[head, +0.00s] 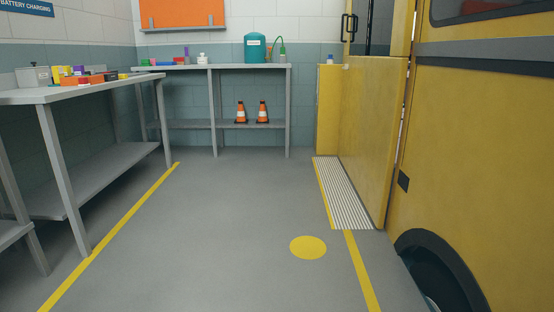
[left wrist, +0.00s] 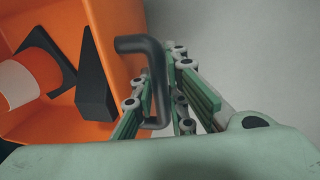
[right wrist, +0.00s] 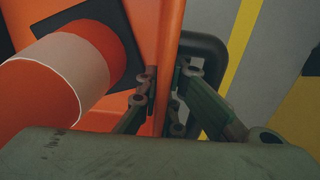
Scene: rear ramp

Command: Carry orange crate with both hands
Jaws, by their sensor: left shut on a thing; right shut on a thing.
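The orange crate (left wrist: 105,70) shows in the left wrist view, with a black bar handle (left wrist: 155,75) on its side. My left gripper (left wrist: 157,85) is shut on this handle. In the right wrist view, the crate's wall (right wrist: 170,35) passes between the fingers of my right gripper (right wrist: 163,90), which is shut on it. A second black handle (right wrist: 214,60) curves out beside the outer finger. Inside the crate lie an orange and white cone (right wrist: 60,75) with a black base and a black wedge-like block (left wrist: 95,80). The head view shows neither crate nor grippers.
A grey workbench (head: 70,94) with small items stands left. A back bench (head: 175,67) holds a teal container (head: 255,48) and two cones (head: 251,112). A yellow vehicle (head: 480,130) with a ribbed ramp strip (head: 342,195) is right. The middle floor (head: 215,220) is clear.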

